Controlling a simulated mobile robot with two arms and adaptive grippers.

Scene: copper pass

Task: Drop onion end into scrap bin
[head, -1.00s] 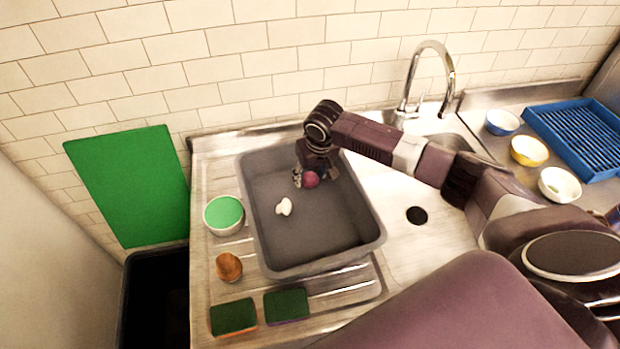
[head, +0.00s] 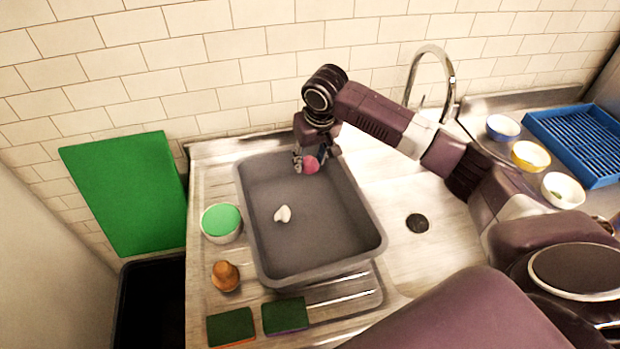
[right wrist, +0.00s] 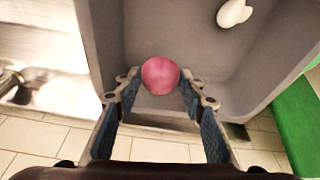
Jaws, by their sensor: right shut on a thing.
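The onion end (head: 311,164), a round pink-red piece, is between the fingertips of my right gripper (head: 309,163), over the far end of the grey tub (head: 342,255). In the right wrist view the onion end (right wrist: 160,75) sits at the tips of the right gripper (right wrist: 160,88), which is shut on it. The tub's inside shows below and beyond it. A black open bin (head: 150,305), which may be the scrap bin, stands low at the left beside the counter; its inside is dark. My left gripper is not in view.
A white piece (head: 283,214) lies in the tub. A green board (head: 125,195) stands above the bin. The tap (head: 448,75) rises behind my right arm.

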